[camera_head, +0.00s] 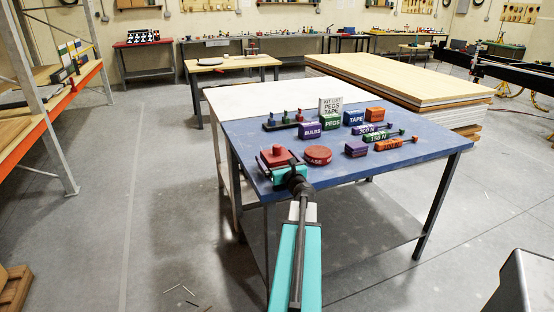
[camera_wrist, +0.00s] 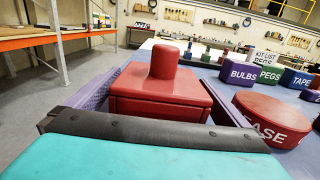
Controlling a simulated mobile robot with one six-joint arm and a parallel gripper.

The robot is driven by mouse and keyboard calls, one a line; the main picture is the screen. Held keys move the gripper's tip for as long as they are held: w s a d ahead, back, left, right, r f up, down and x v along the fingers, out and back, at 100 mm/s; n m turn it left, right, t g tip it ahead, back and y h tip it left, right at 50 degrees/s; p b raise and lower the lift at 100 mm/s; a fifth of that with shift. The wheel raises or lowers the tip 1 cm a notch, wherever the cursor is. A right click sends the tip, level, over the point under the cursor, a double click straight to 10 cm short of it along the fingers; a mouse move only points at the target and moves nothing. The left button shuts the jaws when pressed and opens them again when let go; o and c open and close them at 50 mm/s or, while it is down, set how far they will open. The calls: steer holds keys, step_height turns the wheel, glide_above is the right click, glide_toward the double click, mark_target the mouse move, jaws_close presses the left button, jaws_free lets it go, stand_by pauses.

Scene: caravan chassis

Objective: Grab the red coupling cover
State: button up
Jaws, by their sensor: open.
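The red coupling cover (camera_head: 277,155) is a red block with a round knob on top, at the near left corner of the blue table. In the wrist view the cover (camera_wrist: 160,95) fills the middle, knob up. My gripper (camera_head: 279,163) is at this corner, open, with its fingers on the left and right of the cover. In the wrist view a narrow gap shows beside the block, most clearly on the right. The lower front of the cover is hidden behind my gripper's body.
A round red tin (camera_head: 318,155) lies close to the right of the cover. A purple BULBS box (camera_head: 311,131), a green PEGS box (camera_head: 331,122) and other labelled items stand behind and to the right on the blue table (camera_head: 400,166). Shelving (camera_head: 50,110) stands at left.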

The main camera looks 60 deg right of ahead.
mark_target(273, 154)
steer(key=shift+x, duration=1.65)
steer(key=c, duration=1.1)
